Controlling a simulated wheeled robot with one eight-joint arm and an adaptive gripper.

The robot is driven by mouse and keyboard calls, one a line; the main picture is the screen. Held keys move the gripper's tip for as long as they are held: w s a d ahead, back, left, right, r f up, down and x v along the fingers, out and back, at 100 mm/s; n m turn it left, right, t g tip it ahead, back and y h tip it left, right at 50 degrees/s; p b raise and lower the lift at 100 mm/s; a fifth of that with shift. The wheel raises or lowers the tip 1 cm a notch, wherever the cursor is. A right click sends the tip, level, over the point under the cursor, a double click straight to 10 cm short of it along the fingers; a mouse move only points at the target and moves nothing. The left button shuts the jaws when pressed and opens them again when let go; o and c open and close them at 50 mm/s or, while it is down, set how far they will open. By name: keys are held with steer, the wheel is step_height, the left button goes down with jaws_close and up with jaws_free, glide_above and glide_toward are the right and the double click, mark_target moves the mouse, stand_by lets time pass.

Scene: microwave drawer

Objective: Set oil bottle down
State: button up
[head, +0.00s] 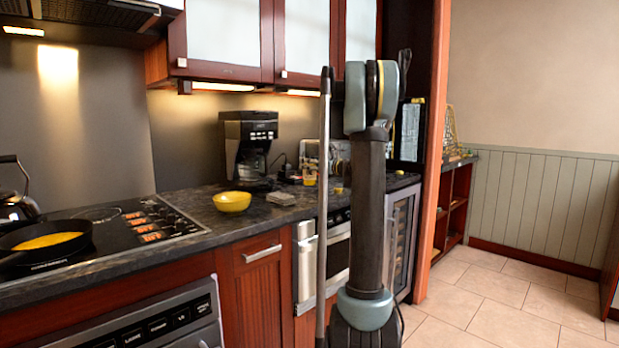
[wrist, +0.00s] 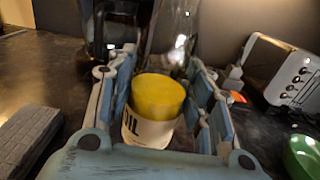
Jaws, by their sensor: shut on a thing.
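The oil bottle (wrist: 155,100) shows in the wrist view as a yellow round top over a white body with part of the word "OIL". My gripper (wrist: 160,66) has its blue-grey fingers on both sides of it and is shut on it. The bottle looks upright over the dark counter (wrist: 62,68). I cannot tell whether its base touches the counter. In the head view my arm stands in front of that part of the counter and my gripper cannot be made out.
A coffee maker (head: 250,145) stands at the back of the counter, with a yellow bowl (head: 231,202) in front. A grey block (wrist: 28,135) lies left of my gripper. A toaster (wrist: 283,72) and a green bowl (wrist: 302,155) are at right. A pan (head: 42,243) sits on the hob.

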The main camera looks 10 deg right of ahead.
mark_target(314, 173)
steer(key=shift+f, duration=2.05)
steer(key=o, duration=1.2)
steer(key=shift+o, duration=0.2)
steer(key=v, duration=1.2)
